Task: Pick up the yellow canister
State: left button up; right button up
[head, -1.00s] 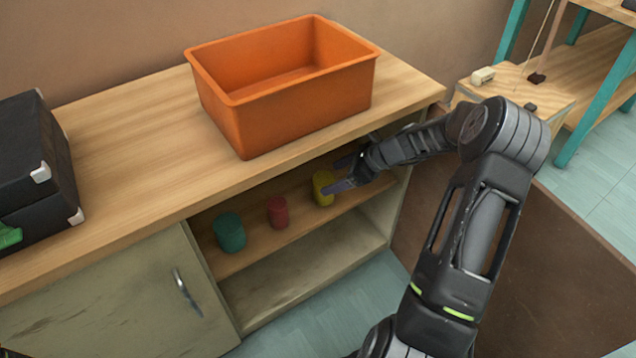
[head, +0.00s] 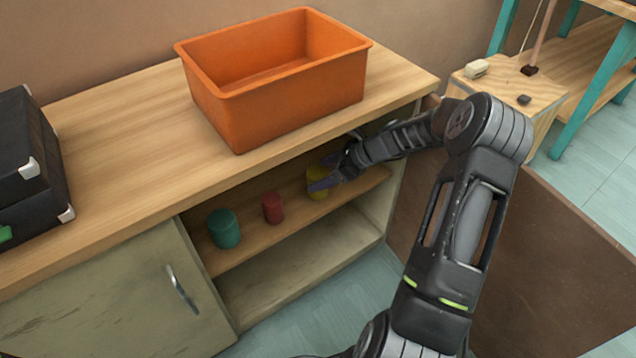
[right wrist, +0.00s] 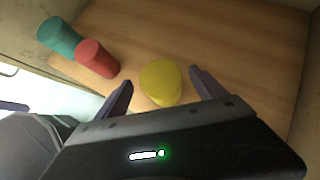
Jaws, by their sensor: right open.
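The yellow canister (head: 317,182) stands on the cabinet's inner shelf (head: 262,236), at the right of a row of canisters. My right gripper (head: 322,173) is at it, with its fingers partly covering it in the head view. In the right wrist view the yellow canister (right wrist: 161,82) shows between the tips of my open right gripper (right wrist: 160,85), with a gap on each side and nothing held. My left gripper is not in view.
A red canister (head: 272,208) and a larger green canister (head: 224,229) stand to the left on the same shelf. The wooden cabinet top (head: 130,150) is close above my right gripper and carries an orange bin (head: 270,110) and a black case (head: 35,170).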

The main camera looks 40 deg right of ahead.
jog(key=b+x, duration=0.1)
jog(key=x, duration=0.3)
jog(key=shift+d+f+b, duration=0.15)
jog(key=shift+b, duration=0.25)
jog(key=shift+w+a+f, duration=0.2)
jog(key=shift+w+f, duration=0.1)
jog(key=c, duration=1.6)
jog(key=shift+o, duration=0.2)
jog(key=shift+r, duration=0.15)
jog(key=shift+r+p, duration=0.3)
jog(key=shift+r, duration=0.2)
jog(key=s+a+p, duration=0.3)
jog(key=s, duration=1.4)
jog(key=shift+s+r, duration=0.15)
jog(key=shift+s, duration=0.25)
jog(key=shift+a, duration=0.1)
